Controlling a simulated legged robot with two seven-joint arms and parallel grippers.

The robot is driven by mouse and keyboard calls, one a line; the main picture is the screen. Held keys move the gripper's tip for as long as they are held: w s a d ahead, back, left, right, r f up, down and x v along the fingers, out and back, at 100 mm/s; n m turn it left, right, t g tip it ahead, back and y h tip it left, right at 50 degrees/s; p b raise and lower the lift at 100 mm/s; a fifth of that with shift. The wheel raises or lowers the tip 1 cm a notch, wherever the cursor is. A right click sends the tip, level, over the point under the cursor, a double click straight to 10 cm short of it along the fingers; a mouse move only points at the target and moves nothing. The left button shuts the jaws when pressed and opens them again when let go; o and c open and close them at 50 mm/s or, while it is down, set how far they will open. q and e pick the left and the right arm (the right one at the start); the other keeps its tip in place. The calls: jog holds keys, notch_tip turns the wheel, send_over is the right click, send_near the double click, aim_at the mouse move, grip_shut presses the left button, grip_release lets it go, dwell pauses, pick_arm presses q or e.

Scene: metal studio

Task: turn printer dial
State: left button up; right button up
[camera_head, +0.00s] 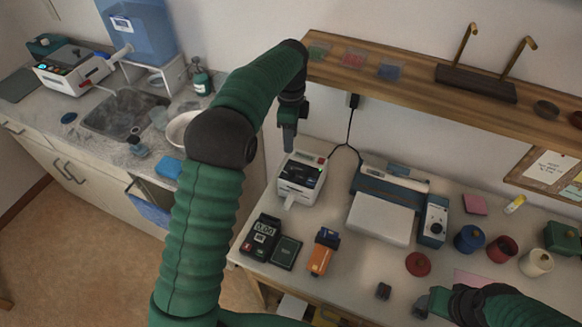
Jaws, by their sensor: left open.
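A small white printer (302,177) with a dark top and a paper strip at its front stands on the workbench (335,215). To its right is a larger white and blue machine (382,215) whose right-end panel carries round dials (436,215). I cannot tell for certain which machine is the task's printer. My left gripper (289,148) is open and empty, pointing down just above the back left of the small printer, apart from it. My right gripper (424,306) is low at the bottom right over the bench, well in front of the dial panel; its jaws are unclear.
A meter (262,236) and an orange tool (323,252) lie at the bench's front left. Blue, red and white canisters (469,239) stand right of the dial panel. A wooden shelf (420,80) overhangs the back. A black cable (350,125) hangs behind the small printer.

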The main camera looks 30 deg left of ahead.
aim_at(291, 171)
pick_arm(q)
notch_tip(291, 171, down, 14)
jog(key=shift+d, duration=0.15)
jog(key=shift+r, duration=0.1)
jog(key=c, duration=0.3)
grip_shut()
